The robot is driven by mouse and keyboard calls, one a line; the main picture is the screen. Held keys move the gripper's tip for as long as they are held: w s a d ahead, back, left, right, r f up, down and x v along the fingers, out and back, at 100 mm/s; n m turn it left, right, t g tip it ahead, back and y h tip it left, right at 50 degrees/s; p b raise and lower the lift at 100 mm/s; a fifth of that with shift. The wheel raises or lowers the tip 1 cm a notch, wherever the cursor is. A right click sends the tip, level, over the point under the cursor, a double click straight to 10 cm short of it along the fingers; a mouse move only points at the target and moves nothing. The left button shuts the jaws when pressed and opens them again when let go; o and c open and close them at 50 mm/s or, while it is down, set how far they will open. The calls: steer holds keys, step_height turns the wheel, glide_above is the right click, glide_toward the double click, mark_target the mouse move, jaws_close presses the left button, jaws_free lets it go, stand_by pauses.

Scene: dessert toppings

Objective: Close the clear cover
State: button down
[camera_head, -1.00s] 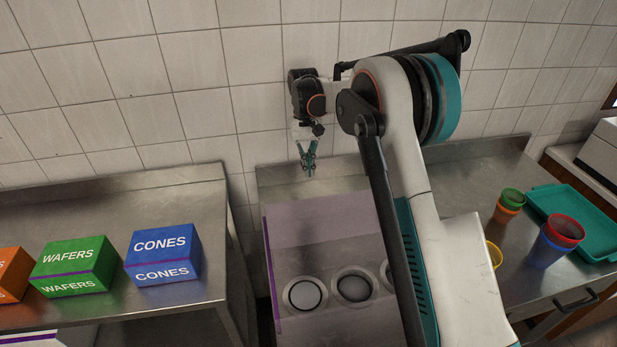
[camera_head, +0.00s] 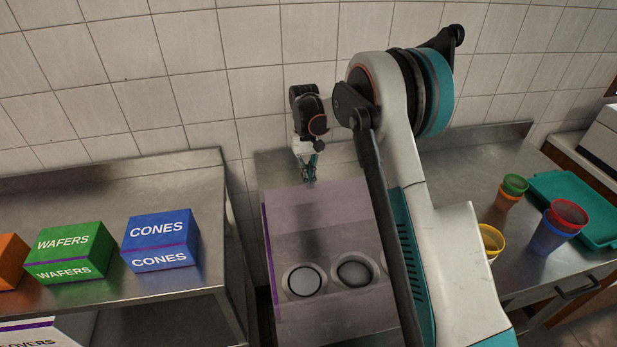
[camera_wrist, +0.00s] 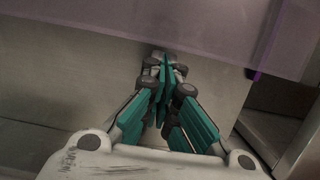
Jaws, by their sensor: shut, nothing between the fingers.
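The clear cover (camera_head: 320,207) is a see-through, purple-tinted sheet with a purple edge. In the head view it is over the counter in the middle, with round white-rimmed tubs showing near its lower part. In the wrist view the cover (camera_wrist: 200,30) crosses the top as a tinted band with a purple edge. My gripper (camera_head: 309,179) points down at the far edge of the cover, close to the back wall. Its fingers (camera_wrist: 165,70) are together with nothing between them. I cannot tell whether the fingertips touch the cover. My arm hides the cover's right part.
Round tubs (camera_head: 304,281) sit in the middle counter. A green wafers box (camera_head: 70,252) and a blue cones box (camera_head: 160,240) stand on the left counter. Coloured cups (camera_head: 558,228) and a teal tray (camera_head: 580,195) are on the right counter. The tiled wall is close behind my gripper.

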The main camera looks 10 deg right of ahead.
mark_target(323, 221)
steer(key=shift+s, duration=0.1)
steer(key=s, duration=1.2)
steer(key=s+b, duration=0.1)
steer(key=s, duration=0.5)
steer(key=shift+d, duration=0.35)
steer(key=shift+s, duration=0.1)
steer(key=p+v, duration=0.5)
steer(key=v, duration=0.5)
steer(key=shift+p, duration=0.35)
